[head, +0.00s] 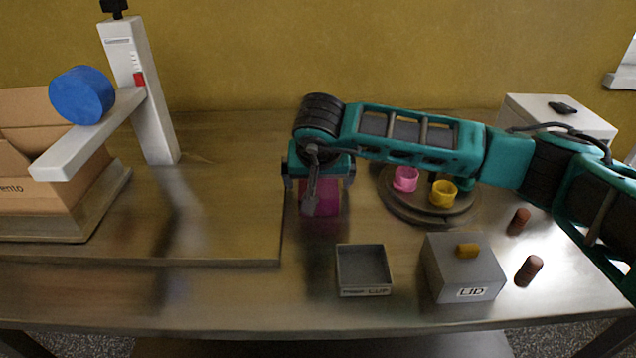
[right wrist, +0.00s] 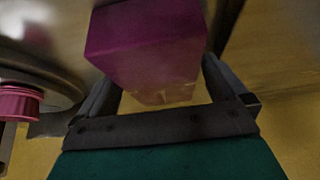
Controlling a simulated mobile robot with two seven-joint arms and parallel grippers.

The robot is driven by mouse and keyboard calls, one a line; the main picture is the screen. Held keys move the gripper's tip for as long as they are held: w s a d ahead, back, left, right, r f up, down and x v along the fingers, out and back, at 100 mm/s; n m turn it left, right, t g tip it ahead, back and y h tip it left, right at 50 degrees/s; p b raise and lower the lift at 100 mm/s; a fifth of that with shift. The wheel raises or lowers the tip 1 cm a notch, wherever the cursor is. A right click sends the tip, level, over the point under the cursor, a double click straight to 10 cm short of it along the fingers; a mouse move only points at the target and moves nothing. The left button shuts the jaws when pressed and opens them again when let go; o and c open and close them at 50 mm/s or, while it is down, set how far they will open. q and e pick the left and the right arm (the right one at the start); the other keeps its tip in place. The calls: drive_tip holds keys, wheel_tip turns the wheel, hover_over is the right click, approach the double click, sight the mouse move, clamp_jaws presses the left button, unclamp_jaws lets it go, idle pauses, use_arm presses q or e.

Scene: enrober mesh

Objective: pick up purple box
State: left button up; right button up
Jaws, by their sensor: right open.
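The purple box (head: 326,198) stands on the table near the middle in the head view, partly hidden by my right gripper (head: 318,182), which is right above it and points down. In the right wrist view the purple box (right wrist: 145,45) lies between the two fingers of my right gripper (right wrist: 158,78). The fingers are open, one on each side of the box. Whether either finger touches it I cannot tell. My left gripper is not in view.
A round turntable (head: 386,207) with a pink cup (head: 405,179) and a yellow cup (head: 443,193) is to the right. A grey tray (head: 363,268), a LID box (head: 465,275) and two brown cylinders (head: 519,221) are nearer. A white stand (head: 140,90) and cardboard box (head: 40,200) are left.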

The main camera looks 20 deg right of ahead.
drive_tip(key=shift+f, duration=0.15)
idle(0.3)
drive_tip(key=c, duration=1.1)
